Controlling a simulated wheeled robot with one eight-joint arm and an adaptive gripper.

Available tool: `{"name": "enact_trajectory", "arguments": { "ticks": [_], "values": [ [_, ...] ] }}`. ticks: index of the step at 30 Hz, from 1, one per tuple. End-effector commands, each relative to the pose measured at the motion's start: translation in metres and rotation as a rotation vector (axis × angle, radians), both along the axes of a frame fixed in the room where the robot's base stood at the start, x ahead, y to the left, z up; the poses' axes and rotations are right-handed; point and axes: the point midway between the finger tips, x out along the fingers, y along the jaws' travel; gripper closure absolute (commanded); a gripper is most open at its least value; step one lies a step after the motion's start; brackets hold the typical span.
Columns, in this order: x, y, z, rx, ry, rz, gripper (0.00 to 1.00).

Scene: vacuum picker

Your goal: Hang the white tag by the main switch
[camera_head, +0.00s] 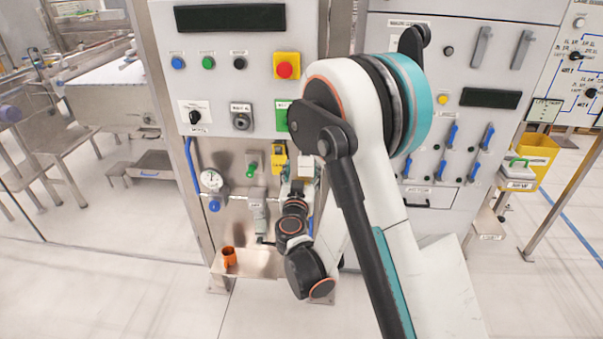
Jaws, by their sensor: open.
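My gripper (298,184) is in front of the lower steel panel, small and partly hidden by my own arm; it is open. A small pale piece (306,167) shows right at its fingers; I cannot tell whether it is the white tag or whether it is touched. A black rotary switch (195,117) on a white plate is at the left of the upper panel. Another round switch (241,121) is to its right. The labels are too small to tell which is the main switch. A yellow lock-like piece (279,158) is on the panel just left of and above my gripper.
A pressure gauge (212,180), blue pipe and green-topped valve (250,165) are left of my gripper. An orange cup (229,257) stands on a low ledge (248,265). A red button (285,67) sits above. My arm hides part of the cabinet. The floor in front is clear.

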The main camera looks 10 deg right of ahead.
Motion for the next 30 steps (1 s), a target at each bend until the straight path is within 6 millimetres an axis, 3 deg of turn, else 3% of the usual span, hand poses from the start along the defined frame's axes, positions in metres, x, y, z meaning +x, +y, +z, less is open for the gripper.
{"name": "enact_trajectory", "arguments": {
  "ticks": [18,24,30],
  "values": [
    [0.097,-0.033,-0.001,-0.001,0.001,-0.002,0.4],
    [0.114,-0.038,0.0,-0.001,0.001,-0.001,0.4],
    [0.118,-0.039,0.001,-0.001,0.001,-0.001,0.4]
  ]
}}
